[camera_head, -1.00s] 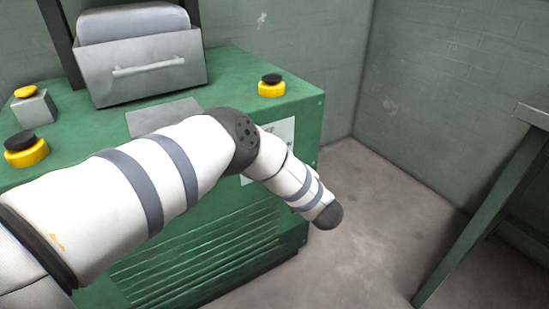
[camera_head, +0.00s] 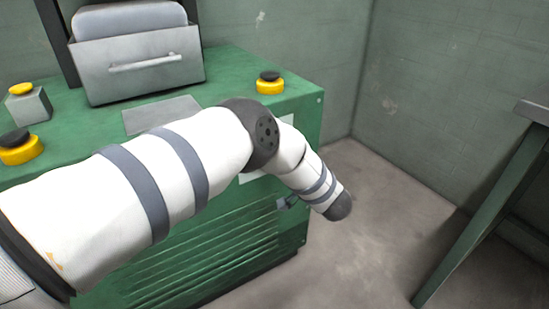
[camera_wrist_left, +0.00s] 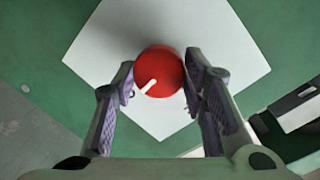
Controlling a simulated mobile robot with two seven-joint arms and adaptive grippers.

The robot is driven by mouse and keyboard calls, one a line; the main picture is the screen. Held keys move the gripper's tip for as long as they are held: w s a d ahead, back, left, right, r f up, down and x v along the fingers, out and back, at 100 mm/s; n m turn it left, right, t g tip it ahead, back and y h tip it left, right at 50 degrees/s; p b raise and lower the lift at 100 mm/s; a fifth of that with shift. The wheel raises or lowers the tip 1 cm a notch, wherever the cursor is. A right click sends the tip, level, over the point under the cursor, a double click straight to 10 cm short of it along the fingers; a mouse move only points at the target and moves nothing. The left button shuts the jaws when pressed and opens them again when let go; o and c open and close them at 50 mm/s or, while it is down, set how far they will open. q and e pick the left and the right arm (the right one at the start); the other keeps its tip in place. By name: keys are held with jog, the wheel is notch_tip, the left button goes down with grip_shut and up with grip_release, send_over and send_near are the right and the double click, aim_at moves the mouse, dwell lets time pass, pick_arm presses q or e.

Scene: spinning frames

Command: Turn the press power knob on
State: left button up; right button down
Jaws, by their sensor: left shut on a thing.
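The press is a green machine (camera_head: 225,75) in the head view. Its red round knob (camera_wrist_left: 158,62) with a white pointer line shows in the left wrist view, on a white plate (camera_wrist_left: 107,42) on the green panel. The pointer slants down and left in that picture. My left gripper (camera_wrist_left: 160,74) is shut on the knob, one finger on each side. In the head view my left arm hides the knob and most of the gripper; only a small grey part shows below the wrist. My right gripper is in neither view.
Yellow and black push buttons (camera_head: 270,82) and (camera_head: 20,148) stand on the press top, with a grey button box (camera_head: 28,106) at the left. A grey drawer-like box (camera_head: 140,68) stands behind. A table leg (camera_head: 485,210) is at right; the floor between is clear.

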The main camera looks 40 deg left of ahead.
pick_arm(q)
jog(key=shift+f, duration=0.1)
dwell(0.3)
jog(key=o, duration=1.2)
jog(key=shift+c, duration=0.2)
jog(key=v, duration=1.2)
